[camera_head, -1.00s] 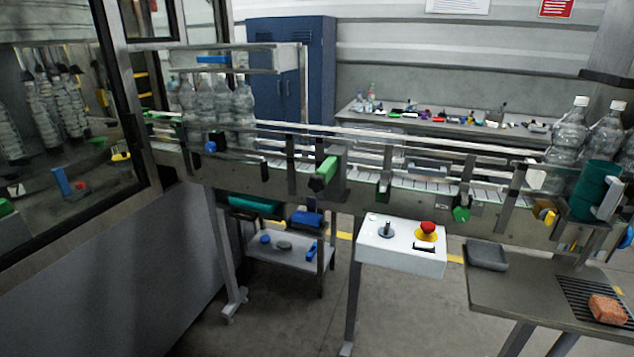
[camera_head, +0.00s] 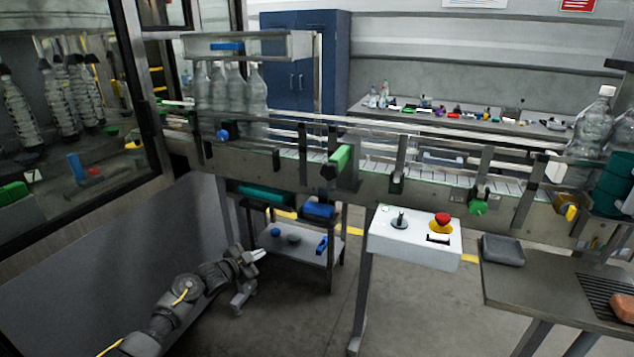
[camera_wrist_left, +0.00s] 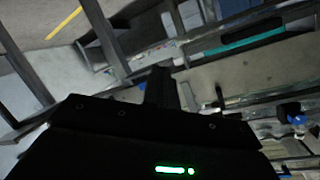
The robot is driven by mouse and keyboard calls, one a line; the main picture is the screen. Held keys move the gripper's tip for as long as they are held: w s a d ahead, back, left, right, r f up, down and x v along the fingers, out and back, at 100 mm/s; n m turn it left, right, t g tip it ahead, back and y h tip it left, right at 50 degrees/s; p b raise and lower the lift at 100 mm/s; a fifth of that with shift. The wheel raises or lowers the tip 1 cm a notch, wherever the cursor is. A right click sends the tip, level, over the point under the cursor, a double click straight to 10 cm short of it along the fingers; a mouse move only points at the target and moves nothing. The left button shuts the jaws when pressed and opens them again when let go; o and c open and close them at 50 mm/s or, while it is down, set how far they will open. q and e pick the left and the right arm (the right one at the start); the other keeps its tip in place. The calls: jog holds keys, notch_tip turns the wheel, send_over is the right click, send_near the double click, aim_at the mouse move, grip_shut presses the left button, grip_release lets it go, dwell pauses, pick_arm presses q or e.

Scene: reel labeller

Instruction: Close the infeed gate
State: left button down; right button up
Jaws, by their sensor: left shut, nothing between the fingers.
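The conveyor (camera_head: 375,185) runs across the head view. A bright green handle (camera_head: 341,158) with a dark knob sits on a bracket at its near side. A blue knob (camera_head: 222,135) is farther left, below clear bottles (camera_head: 230,90). I cannot tell for certain which part is the infeed gate, or how far open it stands. My left gripper (camera_head: 260,254) is shut and empty, low in front of the conveyor and apart from it. In the left wrist view its fingers (camera_wrist_left: 170,88) show dark against the frame and floor. My right gripper is not in view.
A white control box (camera_head: 415,236) with a red button stands right of my left arm. A low shelf (camera_head: 300,245) holds blue and grey items behind the gripper. A glass-walled machine (camera_head: 75,130) fills the left. A side table (camera_head: 540,285) stands at right.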

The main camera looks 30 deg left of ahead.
pick_arm(q)
jog(key=d+r+m+t+h, duration=0.1)
jog(key=d+r+m+h, duration=0.15)
jog(key=r, duration=0.65)
jog(key=s+d+r+m+h, duration=0.15)
jog(key=r+m, duration=0.25)
jog(key=r, duration=0.5)
jog(key=d+r+m+t+h, duration=0.1)
jog(key=r+m+h, duration=0.25)
jog(key=r, duration=0.65)
jog(key=s+d+r+m+h, duration=0.1)
jog(key=s+d+r+m, duration=0.1)
jog(key=d+r+m, duration=0.15)
jog(key=m+g+h+p, duration=0.2)
jog(key=m+g+p, duration=0.1)
jog(key=m+p, duration=0.15)
send_near(332, 175)
jog(key=s+d+x, duration=0.1)
jog(key=x, duration=0.4)
jog(key=shift+w+a+p, duration=0.25)
jog(key=shift+w+p, duration=0.35)
jog(key=shift+w, duration=0.25)
